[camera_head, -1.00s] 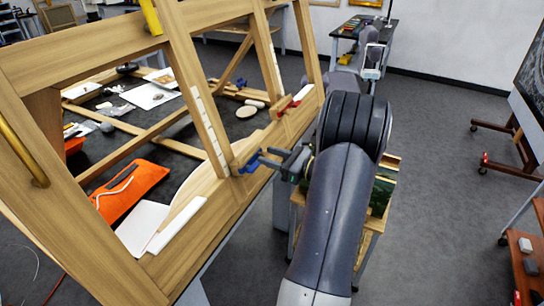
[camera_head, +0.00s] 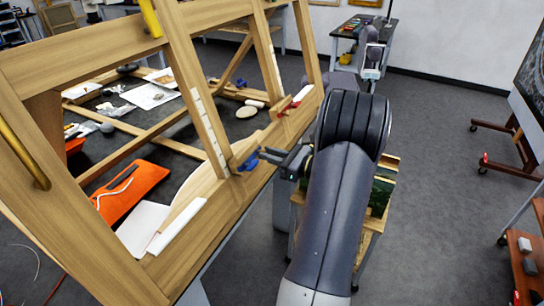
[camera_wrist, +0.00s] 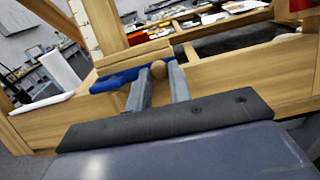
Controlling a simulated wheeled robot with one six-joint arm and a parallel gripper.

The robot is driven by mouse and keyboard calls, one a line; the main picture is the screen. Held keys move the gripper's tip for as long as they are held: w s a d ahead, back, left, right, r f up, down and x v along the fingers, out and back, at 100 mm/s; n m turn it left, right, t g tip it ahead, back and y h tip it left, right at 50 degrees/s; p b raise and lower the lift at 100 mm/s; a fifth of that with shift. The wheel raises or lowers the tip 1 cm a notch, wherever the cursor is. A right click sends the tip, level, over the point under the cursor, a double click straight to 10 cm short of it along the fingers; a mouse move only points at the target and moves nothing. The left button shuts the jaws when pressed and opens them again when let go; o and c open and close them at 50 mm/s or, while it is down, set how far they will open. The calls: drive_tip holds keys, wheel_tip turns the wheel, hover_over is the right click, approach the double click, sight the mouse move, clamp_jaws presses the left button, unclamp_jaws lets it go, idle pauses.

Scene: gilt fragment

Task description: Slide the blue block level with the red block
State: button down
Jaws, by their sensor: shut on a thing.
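The blue block (camera_head: 248,163) sits on the lower rail of the wooden frame, beside an upright with a white scale strip. In the wrist view, the blue block (camera_wrist: 122,79) lies along the rail, with a small round wooden knob (camera_wrist: 158,69) at its near side. My gripper (camera_head: 264,155) reaches the block from the right. In the wrist view, my gripper (camera_wrist: 160,72) has its two grey fingers closed around the knob. The red block (camera_head: 287,108) sits farther up the same rail, towards the back. The two blocks are apart along the rail.
The wooden frame's uprights (camera_head: 205,115) stand close to the gripper. A white strip (camera_head: 177,224) lies on the rail nearer the camera. An orange pouch (camera_head: 131,190) lies on the dark table behind the frame. Grey floor (camera_head: 440,200) is open at right.

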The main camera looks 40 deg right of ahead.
drive_tip(key=r, duration=0.1)
drive_tip(key=w+r, duration=0.1)
drive_tip(key=r, duration=0.1)
drive_tip(key=shift+a+r+p, duration=0.1)
drive_tip(key=shift+a+p, duration=0.1)
drive_tip(key=shift+p, duration=0.2)
drive_tip(key=shift+s, duration=0.1)
drive_tip(key=c, duration=1.3)
unclamp_jaws()
drive_tip(key=b+v, duration=0.2)
drive_tip(key=v, duration=0.8)
drive_tip(key=shift+s+d+b, duration=0.2)
drive_tip(key=shift+s+b, duration=0.1)
drive_tip(key=shift+s, duration=0.05)
